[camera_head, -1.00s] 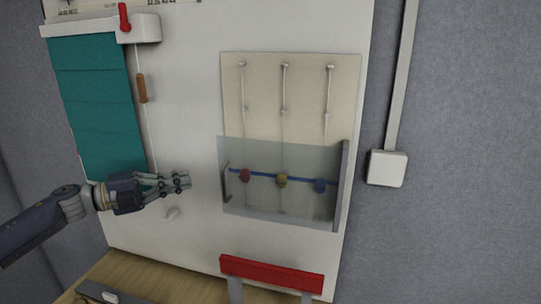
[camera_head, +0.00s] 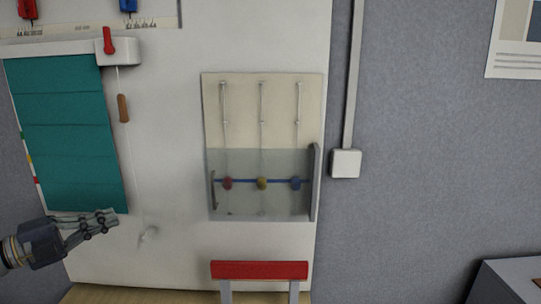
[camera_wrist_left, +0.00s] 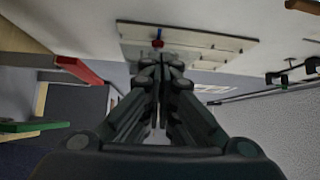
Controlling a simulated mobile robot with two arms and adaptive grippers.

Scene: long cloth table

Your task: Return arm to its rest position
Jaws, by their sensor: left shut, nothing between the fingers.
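My left gripper (camera_head: 97,222) is at the lower left in the head view, in front of the white board (camera_head: 165,190) and near the bottom edge of the teal blind (camera_head: 70,135). It is shut and empty. In the left wrist view its fingers (camera_wrist_left: 160,75) come together in the middle, with the cream panel (camera_wrist_left: 190,38) beyond them. My right gripper is in neither view.
The cream panel (camera_head: 240,100) has a clear cover (camera_head: 240,205) over red, yellow and blue beads on cords. A brown pull handle (camera_head: 123,108) hangs beside the blind. A red bar (camera_head: 260,270) stands low in front. A white box (camera_head: 345,163) is on the grey wall.

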